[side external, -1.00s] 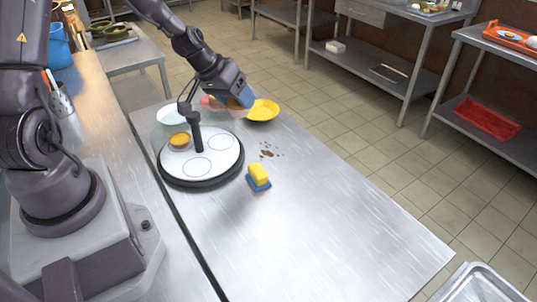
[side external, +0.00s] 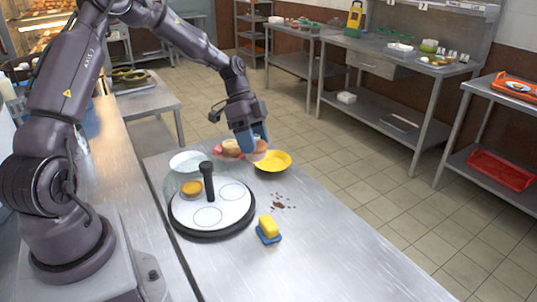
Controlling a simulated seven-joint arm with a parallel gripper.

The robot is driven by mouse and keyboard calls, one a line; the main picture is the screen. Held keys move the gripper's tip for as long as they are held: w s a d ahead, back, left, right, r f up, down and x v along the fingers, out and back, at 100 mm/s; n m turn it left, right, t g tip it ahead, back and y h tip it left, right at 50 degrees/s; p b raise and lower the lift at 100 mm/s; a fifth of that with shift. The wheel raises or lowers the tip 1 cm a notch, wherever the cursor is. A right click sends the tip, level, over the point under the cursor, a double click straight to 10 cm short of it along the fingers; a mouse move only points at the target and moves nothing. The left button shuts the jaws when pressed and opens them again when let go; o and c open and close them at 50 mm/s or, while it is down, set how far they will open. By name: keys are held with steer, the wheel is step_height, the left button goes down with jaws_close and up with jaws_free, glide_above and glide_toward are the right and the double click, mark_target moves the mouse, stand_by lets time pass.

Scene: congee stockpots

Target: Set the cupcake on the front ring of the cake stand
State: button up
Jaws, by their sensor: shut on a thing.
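The cake stand (side external: 237,214) is a white disc on a dark round base with an upright black handle. Two empty outlined rings show on it, one at the front (side external: 207,217) and one at the right (side external: 232,192). A round golden tart-like item (side external: 191,188) sits at its back left. My gripper (side external: 254,148) has blue fingers and points down behind the stand, beside the yellow bowl. It is shut on a small brown item, apparently the cupcake (side external: 260,147), partly hidden by the fingers. Whether it touches anything below is unclear.
A pink plate (side external: 222,155) with a brown bun-like item (side external: 232,146) lies left of my gripper. A yellow bowl (side external: 272,161) and a pale glass bowl (side external: 187,162) stand nearby. A yellow sponge on a blue base (side external: 268,230) and dark crumbs (side external: 283,203) lie right of the stand. The front table is clear.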

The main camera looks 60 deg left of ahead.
steer(key=s+a+r+m+g+y, duration=0.1)
steer(key=s+a+r+m+g, duration=0.1)
steer(key=s+a+m+g, duration=0.4)
steer(key=shift+w+d+f+m+t, duration=0.2)
steer(key=shift+w+f+t, duration=0.15)
steer(key=shift+f, duration=2)
steer(key=shift+w+d+f+m+t, duration=0.1)
steer(key=shift+w+f+m+t, duration=0.2)
steer(key=shift+f, duration=2.05)
steer(key=shift+w+d+f+m+t, duration=0.1)
steer(key=shift+w+f+t, duration=0.3)
steer(key=shift+f, duration=1.95)
steer(key=shift+f, duration=0.4)
steer(key=o, duration=1)
steer(key=c, duration=0.3)
steer(key=shift+v, duration=2.5)
